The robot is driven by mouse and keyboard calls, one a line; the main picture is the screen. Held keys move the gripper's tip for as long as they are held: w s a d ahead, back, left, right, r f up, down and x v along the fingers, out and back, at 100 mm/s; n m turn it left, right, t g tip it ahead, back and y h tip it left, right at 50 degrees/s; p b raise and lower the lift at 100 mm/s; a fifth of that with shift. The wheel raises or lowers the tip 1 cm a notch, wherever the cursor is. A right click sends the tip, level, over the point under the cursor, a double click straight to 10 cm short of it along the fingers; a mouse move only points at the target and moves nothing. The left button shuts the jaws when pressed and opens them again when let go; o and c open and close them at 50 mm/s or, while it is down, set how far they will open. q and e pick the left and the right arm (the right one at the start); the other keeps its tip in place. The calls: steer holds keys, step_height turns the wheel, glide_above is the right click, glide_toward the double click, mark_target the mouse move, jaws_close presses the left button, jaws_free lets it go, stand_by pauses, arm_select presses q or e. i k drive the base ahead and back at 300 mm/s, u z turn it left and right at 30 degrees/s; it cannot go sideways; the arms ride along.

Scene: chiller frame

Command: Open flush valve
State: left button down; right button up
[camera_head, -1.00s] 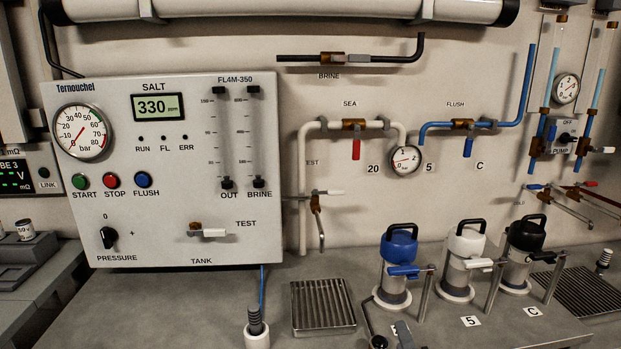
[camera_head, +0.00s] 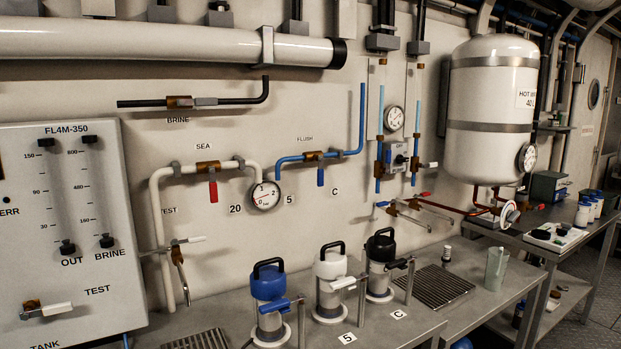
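The flush valve (camera_head: 314,156) is a brass body on the blue pipe under the FLUSH label, in the middle of the head view. Its blue handle (camera_head: 320,177) hangs straight down, across the pipe. Neither of my grippers shows in the head view.
Left of it is the SEA valve with its red handle (camera_head: 213,191) hanging down, and a round gauge (camera_head: 266,195). Below on the bench stand blue (camera_head: 268,285), white (camera_head: 330,264) and black-topped (camera_head: 381,249) filter housings. A white tank (camera_head: 490,85) hangs at right.

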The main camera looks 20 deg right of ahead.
mark_target(320, 180)
steer(key=k, duration=0.5)
steer(key=z, duration=1.9)
steer(key=i, duration=1.3)
steer(key=u, duration=1.65)
